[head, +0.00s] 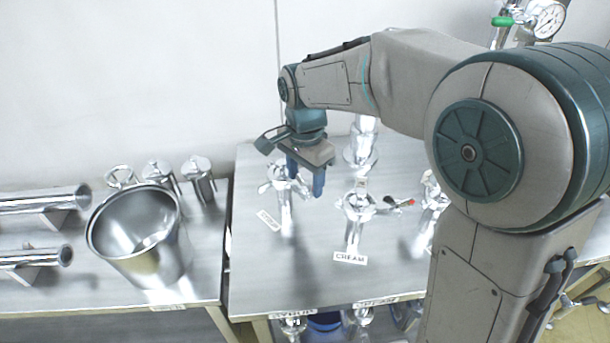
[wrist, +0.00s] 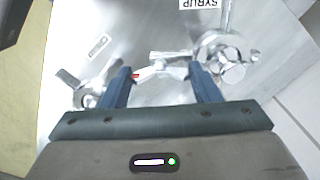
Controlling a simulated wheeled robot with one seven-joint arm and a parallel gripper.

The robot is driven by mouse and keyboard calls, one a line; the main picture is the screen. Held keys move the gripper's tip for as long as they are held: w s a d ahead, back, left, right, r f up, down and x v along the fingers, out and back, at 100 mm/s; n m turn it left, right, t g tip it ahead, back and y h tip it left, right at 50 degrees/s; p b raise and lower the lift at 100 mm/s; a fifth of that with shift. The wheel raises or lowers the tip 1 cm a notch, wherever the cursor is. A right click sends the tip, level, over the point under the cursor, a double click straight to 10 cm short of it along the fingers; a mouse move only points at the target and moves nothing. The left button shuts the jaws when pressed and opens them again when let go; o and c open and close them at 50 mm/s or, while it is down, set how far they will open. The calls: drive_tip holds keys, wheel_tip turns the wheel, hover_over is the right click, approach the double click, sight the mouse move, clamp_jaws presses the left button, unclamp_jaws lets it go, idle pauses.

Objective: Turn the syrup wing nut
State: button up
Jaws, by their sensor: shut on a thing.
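The syrup fitting (head: 283,181) is a shiny metal pipe joint with a round clamp, standing on the metal table. In the wrist view its clamp (wrist: 225,62) is right of my fingers, below the SYRUP label (wrist: 201,3). The syrup wing nut (wrist: 168,69) is a silver piece reaching left from the clamp, with a small red mark near its left end. My gripper (head: 305,177) points down beside the fitting. In the wrist view its blue fingers (wrist: 163,85) sit on either side of the wing nut, shut on it. Its grip is largely hidden in the head view.
Another fitting (head: 432,200) is partly behind my arm. A steel bucket (head: 140,262) and horizontal pipes (head: 40,203) are on the left table. The table front is clear.

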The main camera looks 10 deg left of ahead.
sight(305, 179)
drive_tip(key=o, duration=1)
wheel_tip(305, 179, up, 14)
drive_tip(key=shift+f, duration=0.1)
